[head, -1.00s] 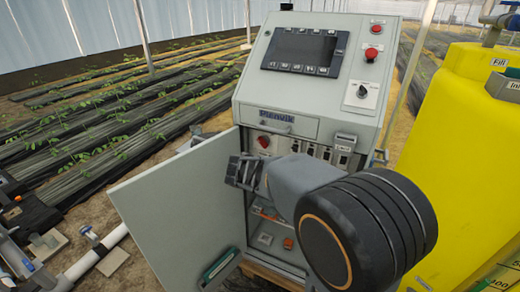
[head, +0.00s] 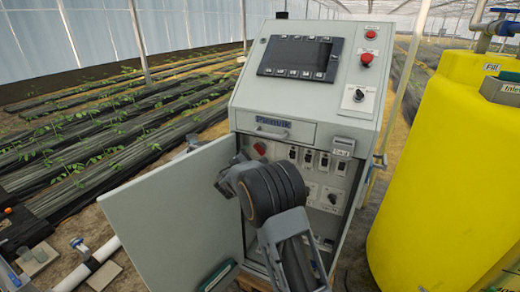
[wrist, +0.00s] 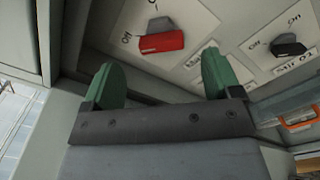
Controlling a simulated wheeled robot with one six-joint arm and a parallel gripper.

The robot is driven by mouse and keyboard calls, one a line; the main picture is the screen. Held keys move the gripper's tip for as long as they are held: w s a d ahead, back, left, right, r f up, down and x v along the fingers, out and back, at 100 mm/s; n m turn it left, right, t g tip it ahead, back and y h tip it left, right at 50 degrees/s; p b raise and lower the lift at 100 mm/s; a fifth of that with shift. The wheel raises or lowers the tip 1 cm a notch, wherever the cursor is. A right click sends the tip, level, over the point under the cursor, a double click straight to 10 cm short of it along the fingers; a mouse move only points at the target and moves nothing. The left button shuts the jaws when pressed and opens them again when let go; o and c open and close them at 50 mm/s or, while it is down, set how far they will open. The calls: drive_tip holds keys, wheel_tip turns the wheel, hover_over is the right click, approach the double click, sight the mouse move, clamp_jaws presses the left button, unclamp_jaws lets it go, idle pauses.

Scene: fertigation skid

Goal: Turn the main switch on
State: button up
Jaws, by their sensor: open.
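The main switch is a red rotary handle (wrist: 162,43) on a white plate with "Off" and "On" marks, in the wrist view. The handle lies nearly level across that picture, one end toward "Off". In the head view the red switch (head: 260,149) shows at the upper left inside the open cabinet. My gripper (wrist: 163,80) has two green fingertips spread wide with nothing between them. The handle is ahead of the fingertips, apart from them. In the head view my wrist hides most of the gripper and part of the panel.
A black switch (wrist: 288,46) on its own plate is to the right. The cabinet door (head: 165,215) stands open at left. Several black switches (head: 308,158) line the panel. A drawer front (head: 272,130) is above. A yellow tank (head: 435,170) stands at right.

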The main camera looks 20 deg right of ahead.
sight(259, 150)
drive_tip(key=x, duration=0.6)
drive_tip(key=shift+w+d+p, duration=0.2)
drive_tip(key=shift+d+p, duration=0.1)
drive_tip(key=shift+p, duration=0.1)
drive_tip(key=shift+c, duration=0.3)
